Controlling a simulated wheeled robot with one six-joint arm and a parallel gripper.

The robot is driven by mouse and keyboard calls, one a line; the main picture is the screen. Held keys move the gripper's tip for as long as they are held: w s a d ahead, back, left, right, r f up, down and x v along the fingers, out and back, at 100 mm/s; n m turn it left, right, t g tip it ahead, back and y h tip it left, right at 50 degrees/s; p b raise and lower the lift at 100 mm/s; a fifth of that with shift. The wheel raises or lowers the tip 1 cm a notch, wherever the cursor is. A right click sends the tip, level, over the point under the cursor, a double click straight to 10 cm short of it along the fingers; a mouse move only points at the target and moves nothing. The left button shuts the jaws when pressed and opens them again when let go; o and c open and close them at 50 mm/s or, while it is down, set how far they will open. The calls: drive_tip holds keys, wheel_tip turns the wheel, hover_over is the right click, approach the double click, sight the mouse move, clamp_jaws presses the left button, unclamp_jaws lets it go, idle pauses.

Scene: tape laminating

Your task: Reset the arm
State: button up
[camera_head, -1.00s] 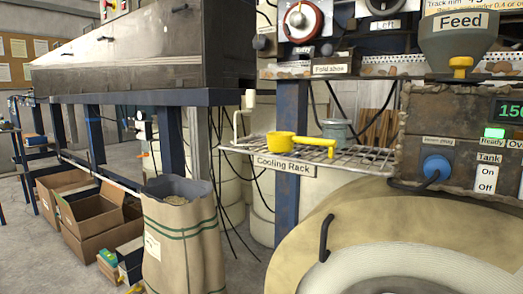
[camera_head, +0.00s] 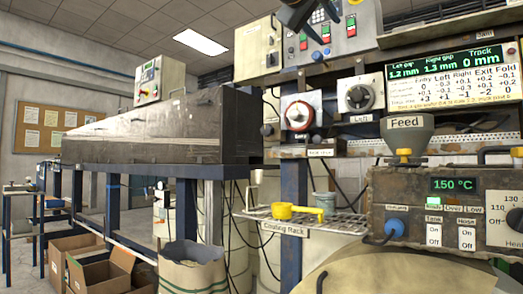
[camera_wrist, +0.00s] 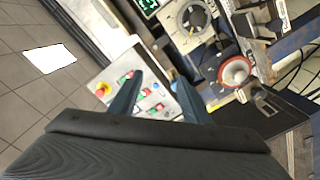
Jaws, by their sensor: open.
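My gripper (camera_wrist: 157,92) shows in the wrist view as two dark fingers spread well apart, with nothing between them. It points toward a grey control panel (camera_wrist: 158,99) with red and green buttons, which shows between and around the fingers.
The cooling rack (camera_head: 340,222) holds a yellow scoop (camera_head: 283,211). Above the heater box (camera_head: 408,205) sits the Feed funnel (camera_head: 407,130). Round dials (camera_head: 297,113) are on the machine front. A paper sack (camera_head: 190,270) and cardboard boxes (camera_head: 100,275) stand on the floor at left.

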drive_tip(key=w+a+f+n+g+y, duration=0.15)
drive_tip(key=a+f, duration=0.35)
drive_tip(key=f, duration=0.6)
drive_tip(key=w+a+f+n+g+y, duration=0.1)
drive_tip(key=w+a+f+n+y, duration=0.15)
drive_tip(key=a+f, duration=0.6)
drive_tip(key=w+a+f+n+g+y, duration=0.1)
drive_tip(key=a+f+n+y, duration=0.15)
drive_tip(key=f, duration=1.05)
drive_tip(key=s+a+f+g+y, duration=0.2)
drive_tip(key=s+a+f, duration=0.15)
drive_tip(key=f, duration=0.75)
drive_tip(key=s+a+f+g+y, duration=0.15)
drive_tip(key=s+f, duration=0.35)
drive_tip(key=f, duration=0.6)
drive_tip(key=s+d+f+m+g+y, duration=0.15)
drive_tip(key=s+f+g, duration=0.25)
drive_tip(key=s+f, duration=1)
drive_tip(key=s+d+f+g+h, duration=0.1)
drive_tip(key=s+d+f+g, duration=0.15)
drive_tip(key=s+f, duration=1.1)
drive_tip(key=d+r+m+p, duration=0.3)
drive_tip(key=d+r+p, duration=0.7)
drive_tip(key=r+p, duration=0.4)
drive_tip(key=d+r+m+p, duration=0.4)
drive_tip(key=d+r+p, duration=0.6)
drive_tip(key=r+p, duration=0.4)
drive_tip(key=shift+d+g, duration=0.15)
drive_tip(key=shift+g, duration=0.3)
